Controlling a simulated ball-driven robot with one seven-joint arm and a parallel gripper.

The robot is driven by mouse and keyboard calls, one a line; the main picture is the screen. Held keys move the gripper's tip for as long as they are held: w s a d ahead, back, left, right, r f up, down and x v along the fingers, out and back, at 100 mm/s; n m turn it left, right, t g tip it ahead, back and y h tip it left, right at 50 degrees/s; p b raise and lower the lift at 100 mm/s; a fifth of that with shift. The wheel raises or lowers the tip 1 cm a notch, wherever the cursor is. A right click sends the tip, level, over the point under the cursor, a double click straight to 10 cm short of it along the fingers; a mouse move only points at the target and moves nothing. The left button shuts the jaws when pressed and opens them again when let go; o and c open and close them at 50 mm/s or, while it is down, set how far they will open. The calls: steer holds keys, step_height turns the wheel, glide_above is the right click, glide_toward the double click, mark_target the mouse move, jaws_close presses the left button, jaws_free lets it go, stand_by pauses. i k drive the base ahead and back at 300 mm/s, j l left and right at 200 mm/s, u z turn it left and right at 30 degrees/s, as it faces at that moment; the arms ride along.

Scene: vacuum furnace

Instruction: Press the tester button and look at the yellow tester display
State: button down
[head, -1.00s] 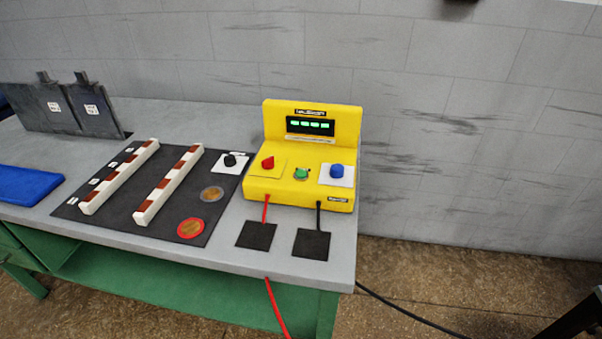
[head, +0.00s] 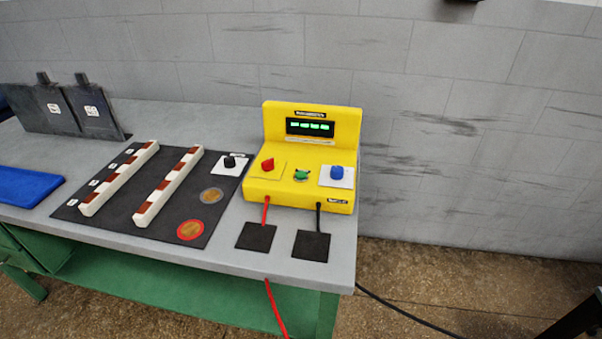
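The yellow tester (head: 347,112) stands at the right end of the grey bench. Its dark display (head: 310,127) is lit with a row of green marks, too small to read. On its lower front are a red knob (head: 267,165), a green button (head: 301,175) and a blue knob (head: 337,172). I cannot tell whether the green button is pressed. Nothing touches the tester from above. My gripper is not in view.
The bench (head: 225,242) carries a black mat (head: 120,213) with two white-and-brown strips, a black knob (head: 231,161) and two round discs. A blue tray (head: 27,186) lies at left. Red and black cables (head: 277,310) hang at the front. Floor at right is mostly clear.

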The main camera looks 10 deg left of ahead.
mark_target(300, 175)
steer(key=i+j, duration=0.1)
steer(key=j, duration=0.3)
steer(key=i+j+u, duration=0.1)
steer(key=j, duration=0.25)
steer(key=i+j, duration=0.15)
steer(key=j, duration=0.25)
steer(key=i+j+u, duration=0.1)
steer(key=j, duration=0.25)
steer(key=i+j+u, duration=0.1)
steer(key=j, duration=0.3)
steer(key=i+j, duration=0.15)
steer(key=j, duration=0.2)
steer(key=i+j+u, duration=0.1)
steer(key=j, duration=0.25)
steer(key=i, duration=0.05)
